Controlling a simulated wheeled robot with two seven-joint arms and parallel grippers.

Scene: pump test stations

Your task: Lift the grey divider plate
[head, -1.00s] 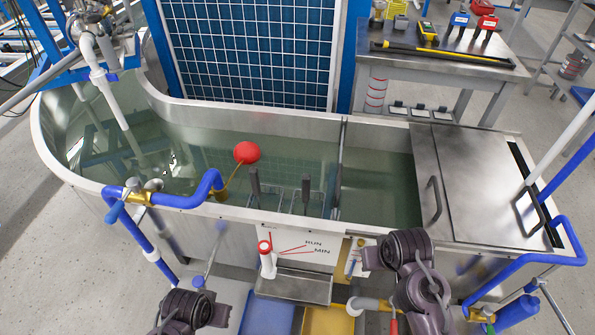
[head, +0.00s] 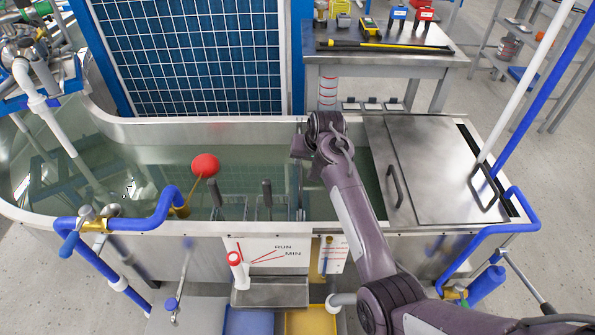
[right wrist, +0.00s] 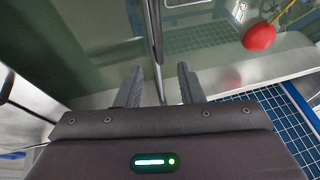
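The grey divider plate (head: 299,196) stands upright across the water tank (head: 232,132) and shows as a thin edge-on strip. Its far part is hidden behind my right gripper (head: 306,146) in the head view. In the right wrist view the plate's top edge (right wrist: 156,30) runs down the picture toward the gap between the fingers. My right gripper (right wrist: 159,84) is open there, with one finger on each side of the plate's line. I cannot tell how far above the edge the fingertips are. My left gripper is not in view.
A red float ball (head: 205,165) and two dark upright handles (head: 215,194) (head: 266,193) are left of the plate. A steel lid (head: 432,165) with handles covers the tank's right end. A blue grid panel (head: 188,60) stands behind the tank. Blue pipes (head: 150,220) cross the front rim.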

